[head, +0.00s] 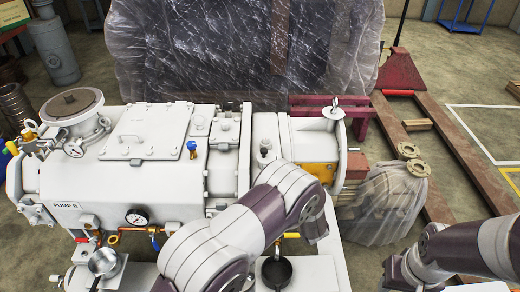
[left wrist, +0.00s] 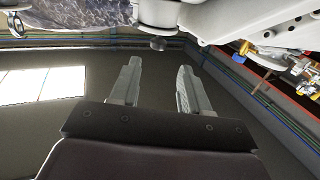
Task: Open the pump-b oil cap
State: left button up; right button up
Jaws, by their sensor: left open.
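Pump B (head: 130,172) is a large pale grey housing with a "PUMP B" label at its left. I cannot tell for sure which fitting is its oil cap. A small upright knob (head: 264,145) stands on its right part, and a blue-topped fitting (head: 192,148) is further left. In the left wrist view, my left gripper (left wrist: 160,75) is open and empty. A dark round knob (left wrist: 158,43) under a pale part shows just past its fingertips, between them in the picture; contact cannot be told. My left gripper is hidden in the head view. My right gripper is not in view.
A plastic-wrapped load (head: 240,50) stands behind. A red pallet jack (head: 399,72) and open floor are at the right.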

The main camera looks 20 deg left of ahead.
aim_at(265, 153)
pick_arm(q)
jog(key=x, duration=0.9)
jog(key=shift+w+p, duration=0.3)
grip_shut()
